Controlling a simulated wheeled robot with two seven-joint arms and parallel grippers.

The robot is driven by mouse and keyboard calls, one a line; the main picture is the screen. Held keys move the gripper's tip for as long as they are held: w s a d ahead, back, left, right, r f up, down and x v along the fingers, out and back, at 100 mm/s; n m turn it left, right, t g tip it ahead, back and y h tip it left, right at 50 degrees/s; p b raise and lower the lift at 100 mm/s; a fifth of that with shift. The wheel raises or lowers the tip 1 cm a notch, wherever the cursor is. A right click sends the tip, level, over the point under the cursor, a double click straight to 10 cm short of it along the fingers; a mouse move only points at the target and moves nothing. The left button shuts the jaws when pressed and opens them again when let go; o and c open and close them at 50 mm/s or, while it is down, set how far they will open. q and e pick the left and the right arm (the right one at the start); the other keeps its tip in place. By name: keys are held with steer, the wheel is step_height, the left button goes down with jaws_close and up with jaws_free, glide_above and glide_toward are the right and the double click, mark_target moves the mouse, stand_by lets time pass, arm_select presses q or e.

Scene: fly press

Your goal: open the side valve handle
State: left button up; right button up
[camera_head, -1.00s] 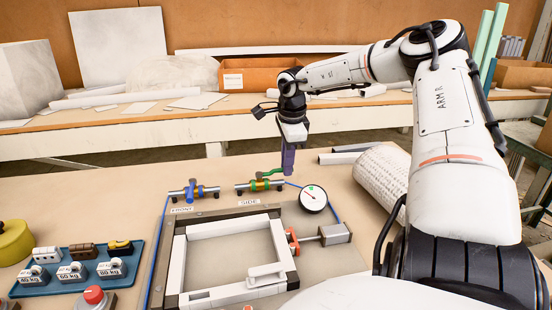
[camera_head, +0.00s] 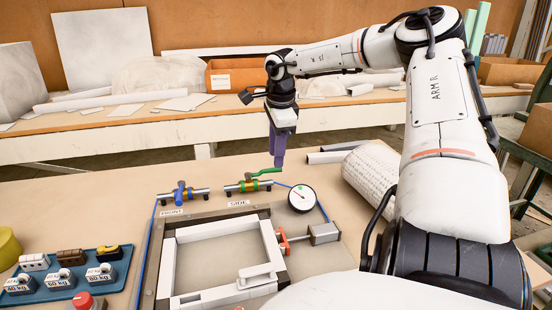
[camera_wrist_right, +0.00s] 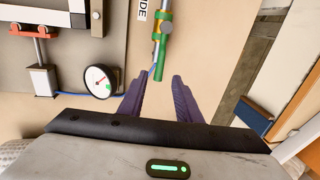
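The side valve (camera_head: 248,186) sits on a pipe behind the press frame, by the SIDE label (camera_head: 238,203). Its green handle (camera_head: 265,172) points right and slightly back in the head view. My right gripper (camera_head: 278,161) points down with its purple fingers just at the far end of the handle. In the right wrist view the fingers (camera_wrist_right: 159,80) are apart, and the end of the green handle (camera_wrist_right: 161,72) shows between their tips. I cannot tell whether they touch it. My left gripper is not in view.
The front valve (camera_head: 180,193) with a blue handle stands left of the side valve. A round gauge (camera_head: 302,198) is close on the right, with a blue hose. A paper roll (camera_head: 370,176) lies further right. A blue tray (camera_head: 70,276) of weights and a red button (camera_head: 84,300) are at left.

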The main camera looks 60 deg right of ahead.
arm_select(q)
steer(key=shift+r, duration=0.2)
arm_select(e)
step_height(320, 180, up, 6)
steer(key=shift+s+a, duration=0.4)
steer(key=shift+a, duration=0.05)
